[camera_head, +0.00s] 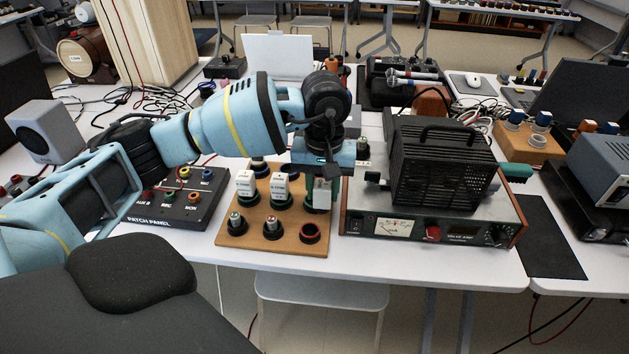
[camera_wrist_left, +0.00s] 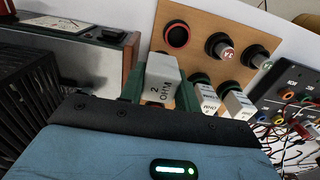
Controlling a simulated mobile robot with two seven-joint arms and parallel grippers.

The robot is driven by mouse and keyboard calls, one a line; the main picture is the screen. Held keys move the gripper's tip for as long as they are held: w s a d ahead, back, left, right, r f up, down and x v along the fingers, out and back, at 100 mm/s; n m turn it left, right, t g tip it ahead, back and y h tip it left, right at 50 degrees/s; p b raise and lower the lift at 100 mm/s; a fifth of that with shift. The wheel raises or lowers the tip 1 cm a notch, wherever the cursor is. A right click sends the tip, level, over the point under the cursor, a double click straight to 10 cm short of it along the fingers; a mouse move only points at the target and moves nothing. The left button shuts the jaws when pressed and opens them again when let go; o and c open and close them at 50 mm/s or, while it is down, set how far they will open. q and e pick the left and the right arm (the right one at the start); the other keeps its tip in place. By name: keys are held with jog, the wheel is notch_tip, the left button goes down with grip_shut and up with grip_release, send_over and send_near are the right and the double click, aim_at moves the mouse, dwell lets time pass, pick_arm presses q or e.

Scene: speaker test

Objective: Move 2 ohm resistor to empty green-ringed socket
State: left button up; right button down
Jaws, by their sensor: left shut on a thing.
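The white block marked 2 OHM (camera_wrist_left: 162,78) is between the fingers of my left gripper (camera_wrist_left: 160,92) in the wrist view. In the head view my left gripper (camera_head: 322,182) is shut on it above the right part of the wooden socket board (camera_head: 228,239). Its lower end is hard to see, so I cannot tell if it sits in a socket. Two other white resistors (camera_head: 246,183) (camera_head: 281,187) stand upright in green-ringed sockets to the left. An empty green-ringed socket is not clearly visible; the gripper hides part of the back row. My right gripper is out of view.
An empty red-ringed socket (camera_head: 309,232) is at the board's front right, beside two capped fuse-like parts (camera_head: 236,222) (camera_head: 272,228). The valve amplifier (camera_head: 432,229) stands close on the right, the patch panel (camera_head: 182,213) on the left. Cables lie behind.

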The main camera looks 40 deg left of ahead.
pick_arm(q)
jog(key=w+a, duration=0.2)
jog(key=a, duration=0.1)
jog(key=w+a, duration=0.1)
jog(key=shift+w+a+f, duration=0.2)
jog(key=shift+w+f, duration=0.05)
jog(key=f, duration=0.3)
jog(key=shift+w+a+f, duration=0.3)
jog(key=shift+f, duration=0.3)
jog(key=o, duration=1)
